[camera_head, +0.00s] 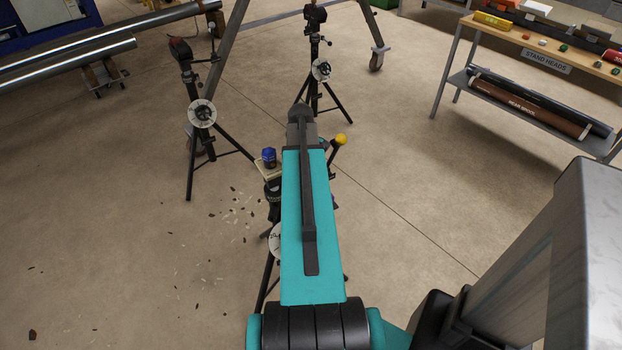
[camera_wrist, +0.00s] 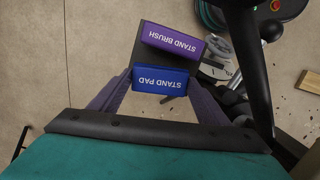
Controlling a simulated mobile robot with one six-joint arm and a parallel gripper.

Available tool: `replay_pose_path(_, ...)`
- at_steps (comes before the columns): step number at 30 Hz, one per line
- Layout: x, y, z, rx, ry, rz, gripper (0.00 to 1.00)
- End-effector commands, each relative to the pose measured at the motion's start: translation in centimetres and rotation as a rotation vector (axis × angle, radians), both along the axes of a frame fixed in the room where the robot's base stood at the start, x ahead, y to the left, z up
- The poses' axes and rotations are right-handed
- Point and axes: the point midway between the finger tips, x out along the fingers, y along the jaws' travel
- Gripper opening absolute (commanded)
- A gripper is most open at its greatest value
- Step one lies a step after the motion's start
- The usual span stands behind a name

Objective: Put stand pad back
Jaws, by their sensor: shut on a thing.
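The blue stand pad (camera_wrist: 160,80), labelled STAND PAD, sits between the two dark fingers of my gripper (camera_wrist: 158,88) in the wrist view. The gripper is shut on it. A purple stand brush (camera_wrist: 172,40), labelled STAND BRUSH, lies just beyond the pad, very close to it; I cannot tell if they touch. In the head view my teal arm hides the gripper. A small blue object (camera_head: 268,155) shows left of the arm above a pale plate (camera_head: 269,171); I cannot tell whether it is the pad.
Black tripod stands rise at the left (camera_head: 202,112) and behind the arm (camera_head: 321,70). Steel pipes (camera_head: 70,66) reach in at upper left. A shelf bench (camera_head: 547,60), marked STAND HEADS, stands at upper right. Dark flakes litter the floor at left; the floor right of centre is clear.

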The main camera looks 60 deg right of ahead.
Motion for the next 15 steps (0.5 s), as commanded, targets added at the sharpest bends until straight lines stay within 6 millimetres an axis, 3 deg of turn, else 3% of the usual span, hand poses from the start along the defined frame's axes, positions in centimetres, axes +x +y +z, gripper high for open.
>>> replay_pose_path(15,-0.1,0.0,-3.9,0.001,0.001,-0.001,0.52)
